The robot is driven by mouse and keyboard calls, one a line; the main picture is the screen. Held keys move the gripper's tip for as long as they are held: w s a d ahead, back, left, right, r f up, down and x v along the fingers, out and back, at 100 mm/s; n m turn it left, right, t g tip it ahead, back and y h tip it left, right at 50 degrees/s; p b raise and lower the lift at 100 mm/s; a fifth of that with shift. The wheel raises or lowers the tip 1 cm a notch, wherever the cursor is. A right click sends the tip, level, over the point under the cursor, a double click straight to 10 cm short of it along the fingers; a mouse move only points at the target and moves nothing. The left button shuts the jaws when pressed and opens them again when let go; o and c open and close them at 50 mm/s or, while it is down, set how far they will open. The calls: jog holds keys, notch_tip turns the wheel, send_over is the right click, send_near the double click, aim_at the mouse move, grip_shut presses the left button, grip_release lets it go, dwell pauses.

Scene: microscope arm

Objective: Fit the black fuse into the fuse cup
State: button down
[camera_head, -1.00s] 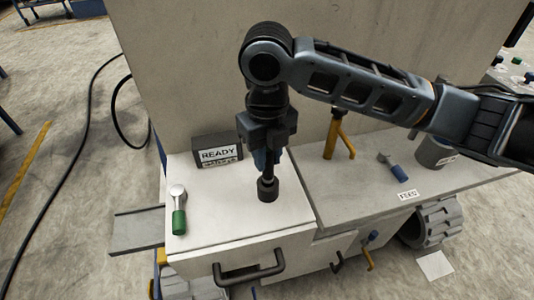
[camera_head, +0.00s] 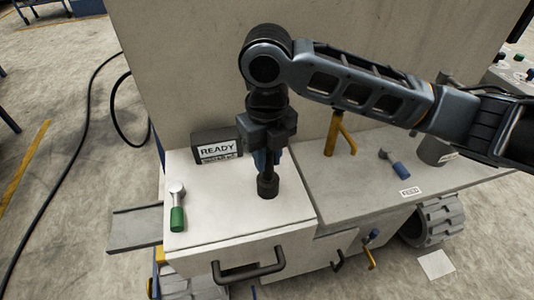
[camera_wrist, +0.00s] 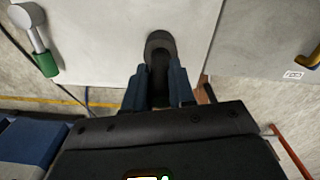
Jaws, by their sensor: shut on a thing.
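The fuse cup (camera_head: 267,190) is a short dark cylinder standing on the white cabinet top, just under my gripper. In the wrist view, its round dark rim (camera_wrist: 160,38) shows straight ahead of the fingertips. My gripper (camera_head: 266,160) points down with blue fingers shut on the black fuse (camera_head: 268,173). In the wrist view, the dark fuse (camera_wrist: 160,76) lies between the blue fingers (camera_wrist: 160,88) and lines up with the cup. The fuse's lower end meets or overlaps the cup in both views; I cannot tell how deep it sits.
A green-handled tool (camera_head: 177,212) lies left on the cabinet top. A black box labelled READY (camera_head: 216,148) stands behind it. To the right are a yellow post with a lever (camera_head: 332,135), a blue-handled tool (camera_head: 396,165) and a grey cylinder (camera_head: 435,150). A wall rises behind.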

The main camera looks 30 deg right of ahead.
aim_at(267, 167)
jog(key=shift+f+b, duration=1.3)
jog(key=shift+f, duration=0.45)
jog(key=c, duration=0.9)
grip_release()
jog(key=shift+o, duration=0.2)
jog(key=shift+r, duration=3.9)
